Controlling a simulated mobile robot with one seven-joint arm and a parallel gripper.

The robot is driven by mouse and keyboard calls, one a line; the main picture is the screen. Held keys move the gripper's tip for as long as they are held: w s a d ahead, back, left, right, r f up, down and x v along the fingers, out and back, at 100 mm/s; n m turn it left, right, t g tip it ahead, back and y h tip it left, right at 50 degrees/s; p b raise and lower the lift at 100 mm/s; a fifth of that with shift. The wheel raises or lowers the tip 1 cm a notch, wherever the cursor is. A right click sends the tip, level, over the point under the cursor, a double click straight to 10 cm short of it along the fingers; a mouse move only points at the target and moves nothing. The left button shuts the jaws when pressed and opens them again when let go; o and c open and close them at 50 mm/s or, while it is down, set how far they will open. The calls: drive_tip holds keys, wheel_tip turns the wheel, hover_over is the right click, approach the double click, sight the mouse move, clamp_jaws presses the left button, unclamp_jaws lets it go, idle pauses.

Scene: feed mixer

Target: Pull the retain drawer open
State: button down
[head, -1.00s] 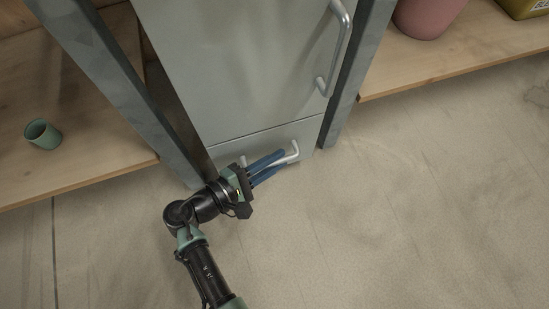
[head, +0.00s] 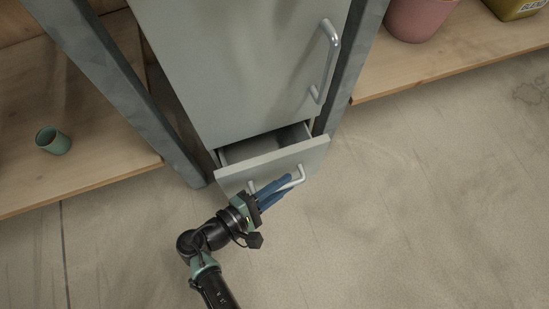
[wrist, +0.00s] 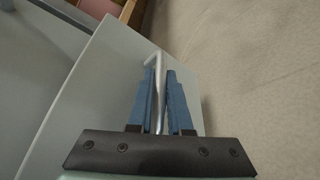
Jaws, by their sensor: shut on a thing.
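The retain drawer (head: 230,177) is the low grey drawer under the tall grey cabinet door, and it stands partly open with a dark gap showing its inside. Its silver bar handle (head: 299,177) runs across the front. My gripper (head: 284,185) has its blue fingers shut on this handle. In the wrist view the handle (wrist: 155,62) runs between the two blue fingers (wrist: 161,90), and the drawer front (wrist: 95,95) lies beside them. The inside of the drawer is mostly hidden in the wrist view.
The cabinet door (head: 235,65) above has its own silver handle (head: 328,62). Grey posts flank the cabinet. A green cup (head: 53,141) stands on the left wooden shelf (head: 90,180). A pink bucket (head: 420,18) and an olive container (head: 515,8) are on the right shelf. The floor in front is clear.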

drive_tip(key=s+d+p, duration=0.3)
drive_tip(key=s, duration=0.7)
drive_tip(key=s+d+p, duration=0.3)
drive_tip(key=s+p, duration=0.1)
drive_tip(key=s, duration=0.6)
drive_tip(key=shift+d, duration=0.2)
drive_tip(key=c, duration=0.8)
unclamp_jaws()
drive_tip(key=shift+c, duration=0.2)
drive_tip(key=shift+s, duration=0.1)
drive_tip(key=p+v, duration=0.3)
drive_tip(key=v, duration=0.9)
drive_tip(key=shift+s+a, duration=0.2)
drive_tip(key=shift+a, duration=0.15)
drive_tip(key=shift+r, duration=0.2)
